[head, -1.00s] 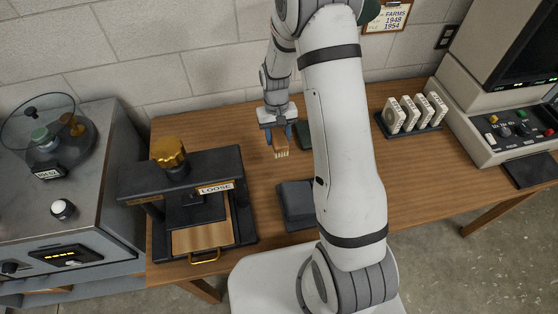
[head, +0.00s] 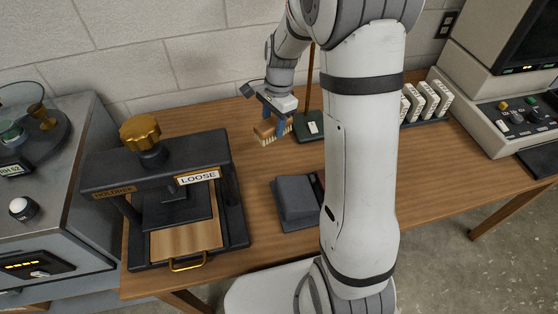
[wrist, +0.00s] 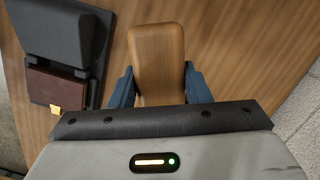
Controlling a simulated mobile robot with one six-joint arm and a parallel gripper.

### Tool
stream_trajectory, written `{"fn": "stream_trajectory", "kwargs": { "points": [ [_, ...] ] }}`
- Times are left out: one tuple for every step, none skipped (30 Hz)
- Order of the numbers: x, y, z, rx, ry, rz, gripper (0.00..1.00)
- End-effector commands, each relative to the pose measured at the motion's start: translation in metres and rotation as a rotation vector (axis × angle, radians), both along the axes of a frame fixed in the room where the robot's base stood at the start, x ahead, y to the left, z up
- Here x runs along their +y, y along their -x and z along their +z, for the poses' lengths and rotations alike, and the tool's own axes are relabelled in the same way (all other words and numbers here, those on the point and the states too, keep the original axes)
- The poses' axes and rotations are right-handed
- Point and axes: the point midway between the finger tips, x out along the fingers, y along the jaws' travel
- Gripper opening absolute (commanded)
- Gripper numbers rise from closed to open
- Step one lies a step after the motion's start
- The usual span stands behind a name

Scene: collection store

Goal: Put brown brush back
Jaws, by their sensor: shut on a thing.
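The brown brush (head: 266,131) has a wooden body and pale bristles pointing down. My gripper (head: 277,124) is shut on it, and it appears held above the table. In the wrist view the brush's wooden back (wrist: 157,55) shows between the two blue fingers of my gripper (wrist: 159,85). I cannot make out a marked place for the brush in these views.
A black press (head: 170,200) labelled LOOSE stands on the wooden table (head: 270,215) at left. A dark grey block (head: 296,198) sits in front of the brush. A dark green base with a post (head: 311,126) is beside my gripper. White labelled pieces (head: 428,100) stand in a rack at right.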

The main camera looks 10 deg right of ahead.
Motion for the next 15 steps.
{"fn": "stream_trajectory", "kwargs": {
  "points": [
    [0.0,0.001,-0.007,0.003,-0.001,-0.016,0.22],
    [0.0,0.001,-0.011,0.005,-0.001,-0.022,0.22],
    [0.0,0.002,-0.018,0.008,-0.001,-0.024,0.22],
    [0.0,0.002,-0.024,0.007,-0.001,-0.025,0.22],
    [0.0,0.001,-0.03,0.008,-0.001,-0.025,0.22],
    [0.0,0.001,-0.037,0.007,-0.001,-0.025,0.22],
    [0.0,0.001,-0.042,0.007,-0.001,-0.024,0.22],
    [0.0,0.001,-0.047,0.007,-0.001,-0.024,0.22],
    [0.0,0.001,-0.052,0.005,-0.001,-0.024,0.22],
    [0.0,0.001,-0.055,0.004,-0.001,-0.024,0.22],
    [0.0,0.001,-0.057,0.004,-0.001,-0.024,0.22],
    [-0.001,0.001,-0.059,0.003,-0.002,-0.023,0.22],
    [-0.001,0.001,-0.061,0.003,-0.001,-0.023,0.22],
    [-0.001,0.001,-0.064,0.003,-0.002,-0.023,0.22],
    [-0.001,0.001,-0.067,0.004,-0.001,-0.024,0.22]
  ]
}}
